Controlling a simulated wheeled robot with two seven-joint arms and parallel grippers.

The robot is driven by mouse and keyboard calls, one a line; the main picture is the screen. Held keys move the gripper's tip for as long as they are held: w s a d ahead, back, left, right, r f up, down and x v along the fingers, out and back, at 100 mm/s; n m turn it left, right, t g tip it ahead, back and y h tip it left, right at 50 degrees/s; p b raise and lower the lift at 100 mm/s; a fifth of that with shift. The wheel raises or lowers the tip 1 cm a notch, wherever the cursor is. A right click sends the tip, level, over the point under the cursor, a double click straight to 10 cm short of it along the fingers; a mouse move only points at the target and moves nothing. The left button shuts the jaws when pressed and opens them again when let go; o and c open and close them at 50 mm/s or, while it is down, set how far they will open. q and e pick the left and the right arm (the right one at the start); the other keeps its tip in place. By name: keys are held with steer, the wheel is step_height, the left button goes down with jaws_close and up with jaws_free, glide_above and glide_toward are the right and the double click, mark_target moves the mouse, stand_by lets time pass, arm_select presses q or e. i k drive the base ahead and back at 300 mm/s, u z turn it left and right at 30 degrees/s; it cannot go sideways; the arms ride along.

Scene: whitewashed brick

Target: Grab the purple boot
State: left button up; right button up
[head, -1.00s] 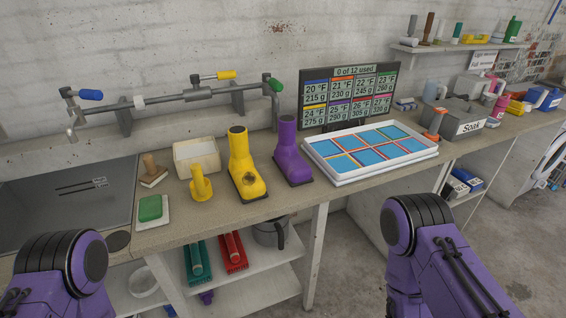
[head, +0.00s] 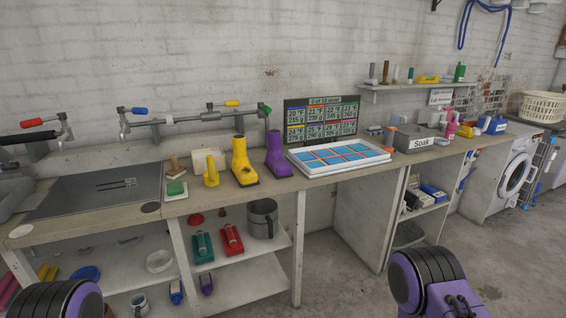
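The purple boot (head: 278,158) stands upright on the counter (head: 232,197), just right of the yellow boot (head: 242,162) and left of the white tray. Its dark sole rests on the counter top. Purple and black parts of my two arms show at the bottom left and bottom right corners, well short of the boot. Neither gripper's fingers are in the picture.
The white tray (head: 337,168) with blue cells lies right of the boot, with a display board (head: 321,119) behind it. A yellow funnel-like item (head: 211,171), a green sponge (head: 176,188) and a sink (head: 95,190) are to the left. Open floor (head: 340,290) lies in front.

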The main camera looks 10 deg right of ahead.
mark_target(278, 167)
steer(key=z, duration=0.8)
steer(key=i, duration=0.9)
steer(key=z, duration=0.05)
